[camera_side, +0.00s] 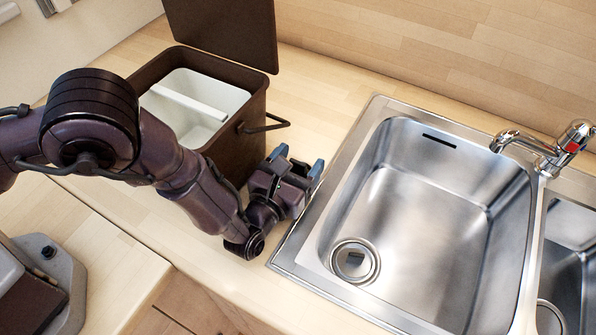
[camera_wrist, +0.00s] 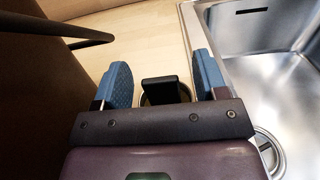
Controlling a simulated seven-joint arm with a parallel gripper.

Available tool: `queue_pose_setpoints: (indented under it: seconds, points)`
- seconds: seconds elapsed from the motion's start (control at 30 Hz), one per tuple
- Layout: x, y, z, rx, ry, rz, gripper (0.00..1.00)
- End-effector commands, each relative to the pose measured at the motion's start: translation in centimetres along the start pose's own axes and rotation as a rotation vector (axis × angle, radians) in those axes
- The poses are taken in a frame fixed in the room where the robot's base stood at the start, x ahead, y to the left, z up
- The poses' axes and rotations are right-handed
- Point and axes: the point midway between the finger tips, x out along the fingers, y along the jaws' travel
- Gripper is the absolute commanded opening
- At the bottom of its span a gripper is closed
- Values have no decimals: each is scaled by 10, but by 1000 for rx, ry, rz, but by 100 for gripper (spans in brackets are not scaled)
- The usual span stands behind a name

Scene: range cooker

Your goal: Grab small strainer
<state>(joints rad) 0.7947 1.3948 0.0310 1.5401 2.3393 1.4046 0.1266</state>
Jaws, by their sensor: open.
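My gripper (camera_side: 297,163) is open over the counter strip between the brown bin and the sink. Its two blue fingers point away from the wrist, and the gap between the fingertips (camera_wrist: 161,62) looks empty at the front. In the wrist view a small round piece with an upright black tab (camera_wrist: 160,90), which looks like the small strainer, shows between the fingers. The fingers stand apart from it on both sides. Its lower part is hidden by my gripper, and I cannot make it out in the side view.
The brown bin (camera_side: 258,107) with raised lid, white inner tub (camera_side: 190,121) and dark wire handle (camera_side: 265,127) stands close behind my gripper. The steel sink (camera_side: 430,200) is to the right, with a round drain (camera_side: 355,262) and a tap (camera_side: 545,150). Counter in front is clear.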

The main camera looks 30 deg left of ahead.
Motion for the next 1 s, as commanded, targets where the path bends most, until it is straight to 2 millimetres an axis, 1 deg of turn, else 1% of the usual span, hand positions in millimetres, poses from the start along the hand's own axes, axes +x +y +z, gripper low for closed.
queue_pose_setpoints:
  seconds: [0.17, 0.2, 0.27, 0.3, 0.4, 0.77, 0.87, 1.0]
  points:
    - [0, 0, 0, 1, 1, 0, 66]
    - [0, 0, 0, 1, 0, 0, 57]
    - [0, 0, 0, 0, 1, 0, 43]
    - [0, 0, 0, 0, 1, 0, 34]
    - [0, 0, 0, 0, 1, 0, 13]
    - [0, 0, 3, 0, 0, 0, 13]
    - [0, 0, 9, 0, -1, 0, 13]
    - [0, 0, 29, -2, -3, 0, 13]
